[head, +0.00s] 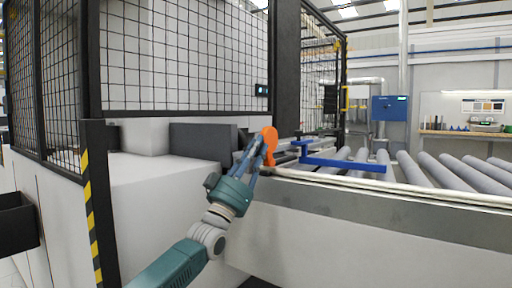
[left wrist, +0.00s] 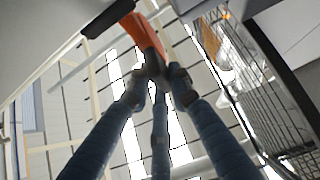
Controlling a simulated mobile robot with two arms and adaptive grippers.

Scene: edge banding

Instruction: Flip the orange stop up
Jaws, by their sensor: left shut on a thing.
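The orange stop (head: 269,136) stands at the left end of the roller conveyor in the head view, with its rounded orange end uppermost. My left gripper (head: 258,150) reaches up to it from the lower left and its blue-grey fingers are shut on it. In the left wrist view the stop (left wrist: 143,36) runs between the fingertips of my left gripper (left wrist: 156,80), and a dark piece crosses its far end. The fingers hide part of the stop's lower end. My right gripper is in neither view.
A roller conveyor (head: 425,168) with a blue bracket (head: 345,164) extends to the right. A black mesh guard (head: 185,55) stands behind on the left. A post with yellow and black stripes (head: 93,215) stands left of my arm. A blue box (head: 389,108) hangs at the back.

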